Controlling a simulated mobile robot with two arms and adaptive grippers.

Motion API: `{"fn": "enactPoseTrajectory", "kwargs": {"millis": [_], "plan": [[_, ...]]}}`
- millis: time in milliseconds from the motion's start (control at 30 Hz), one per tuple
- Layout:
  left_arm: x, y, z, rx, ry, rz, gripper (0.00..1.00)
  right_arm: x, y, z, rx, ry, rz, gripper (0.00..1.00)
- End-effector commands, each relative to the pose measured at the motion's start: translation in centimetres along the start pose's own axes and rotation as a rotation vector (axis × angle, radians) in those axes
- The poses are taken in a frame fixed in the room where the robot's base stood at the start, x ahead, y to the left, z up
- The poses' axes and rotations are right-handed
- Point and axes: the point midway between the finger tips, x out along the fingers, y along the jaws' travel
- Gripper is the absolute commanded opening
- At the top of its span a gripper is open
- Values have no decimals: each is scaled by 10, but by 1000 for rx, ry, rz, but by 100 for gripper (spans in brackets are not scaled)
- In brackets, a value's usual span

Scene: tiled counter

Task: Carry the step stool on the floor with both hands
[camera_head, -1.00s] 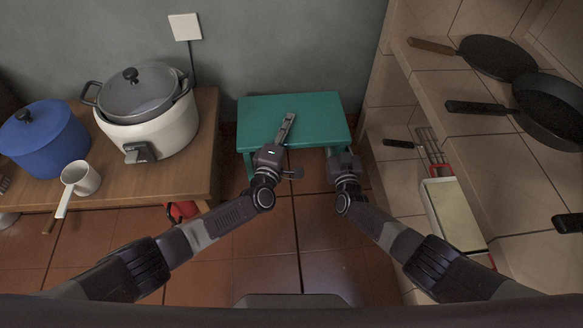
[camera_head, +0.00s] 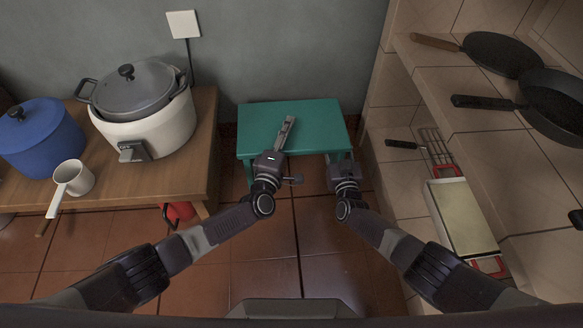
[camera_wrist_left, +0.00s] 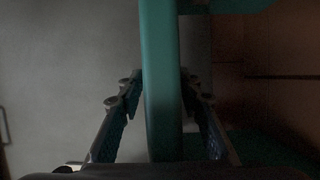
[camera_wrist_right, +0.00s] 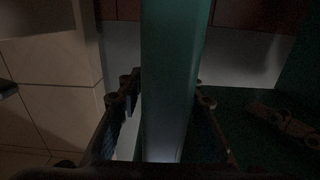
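The teal step stool (camera_head: 310,112) is in the head view, beyond my two arms, with its flat top facing up. My left gripper (camera_head: 284,135) is at the stool's near side, one finger lying over the top. In the left wrist view its two fingers (camera_wrist_left: 160,90) close on both sides of a teal edge. My right gripper (camera_head: 345,160) is at the near right corner, its fingertips mostly hidden in the head view. In the right wrist view its fingers (camera_wrist_right: 168,95) press both sides of a teal bar. The stool's lower legs are mostly hidden.
A tiled counter (camera_head: 480,165) at right holds pans (camera_head: 500,55). A grey wall stands behind; tiled floor (camera_head: 275,245) lies between.

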Motion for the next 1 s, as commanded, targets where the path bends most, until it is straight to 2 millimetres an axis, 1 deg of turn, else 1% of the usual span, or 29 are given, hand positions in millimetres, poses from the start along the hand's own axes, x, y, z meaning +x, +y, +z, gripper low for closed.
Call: {"fn": "enactPoseTrajectory", "kwargs": {"millis": [167,267,367,600,700,833,1000], "plan": [[-6,-2,1,-2,-1,-3,33,0,-1,-1,0,2,-1,33],[-17,-3,1,-4,-1,-4,33,0,-1,-1,0,2,-1,33],[-32,-2,0,-4,0,-4,33,0,-1,-1,0,2,-1,33],[-80,-2,0,-3,0,-4,33,0,-1,-1,0,2,-1,33],[-97,-2,-1,-2,1,-3,33,0,-1,-1,0,2,-1,33],[-112,-1,0,0,0,-1,33,0,-1,-1,0,2,-1,33],[-120,0,0,1,1,0,33,-1,-1,0,1,1,-1,33]]}}
